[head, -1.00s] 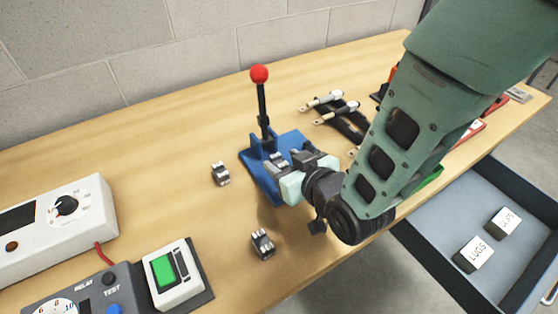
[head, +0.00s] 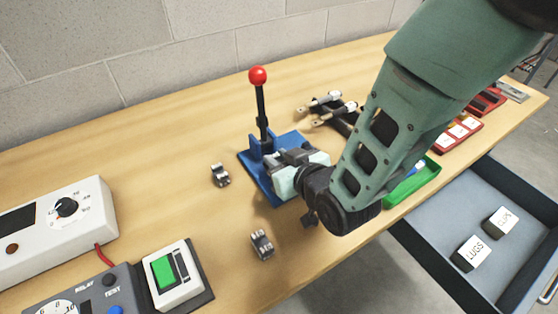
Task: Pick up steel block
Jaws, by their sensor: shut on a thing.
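My gripper (head: 283,162) is over the blue base (head: 255,178) of a press with an upright black lever and red knob (head: 258,76). Its jaws are shut on a small grey steel block (head: 273,159), mostly hidden by the fingers. I cannot tell whether the block still touches the blue base. Two similar small steel blocks with dark grooves lie loose on the wooden bench: one (head: 220,175) left of the press, the other (head: 262,244) nearer the front edge.
A white meter box (head: 50,228) and a device with a green button (head: 172,275) stand at left. Black cables with metal lugs (head: 326,101) lie behind my arm. A green tray (head: 413,184) and red trays (head: 458,133) sit at right, above an open drawer (head: 450,215).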

